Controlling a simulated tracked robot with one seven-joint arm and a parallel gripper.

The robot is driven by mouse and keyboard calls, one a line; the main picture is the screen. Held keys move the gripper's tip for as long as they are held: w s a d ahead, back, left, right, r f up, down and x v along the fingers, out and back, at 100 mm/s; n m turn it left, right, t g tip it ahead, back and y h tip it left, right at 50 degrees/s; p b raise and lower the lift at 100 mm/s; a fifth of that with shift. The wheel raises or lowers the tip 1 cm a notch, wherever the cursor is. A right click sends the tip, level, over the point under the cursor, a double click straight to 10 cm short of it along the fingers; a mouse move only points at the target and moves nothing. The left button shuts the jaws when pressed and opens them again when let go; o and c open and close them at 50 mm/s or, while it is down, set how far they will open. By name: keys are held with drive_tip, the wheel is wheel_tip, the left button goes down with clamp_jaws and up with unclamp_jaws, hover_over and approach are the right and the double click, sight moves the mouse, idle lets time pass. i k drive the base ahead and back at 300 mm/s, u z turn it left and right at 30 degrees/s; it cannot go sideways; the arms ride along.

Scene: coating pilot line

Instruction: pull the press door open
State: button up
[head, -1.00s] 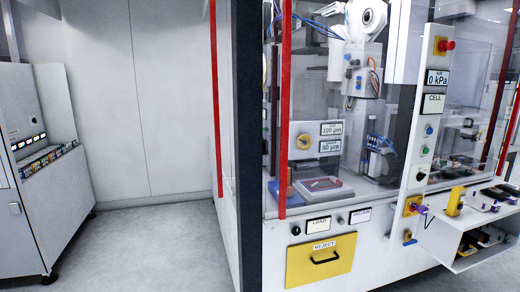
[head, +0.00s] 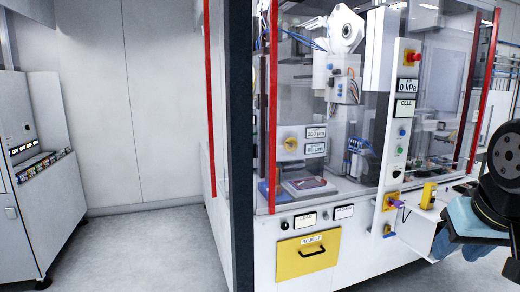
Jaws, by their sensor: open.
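The coating cell stands at centre right, with clear panels edged by red strips. The front panel looks closed. Part of my arm, a black joint and a light blue section, enters at the right edge. My gripper's fingers are not in view.
A yellow reject drawer (head: 308,254) is shut low on the cell front. A control column (head: 403,120) with a red button stands right of the panel. A dark post (head: 241,150) rises at the left. Grey floor (head: 150,250) is clear left of it, beside a white cabinet (head: 45,180).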

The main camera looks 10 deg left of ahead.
sight(271, 210)
drive_tip(key=u, duration=0.05)
drive_tip(key=i, duration=1)
drive_tip(key=z, duration=0.1)
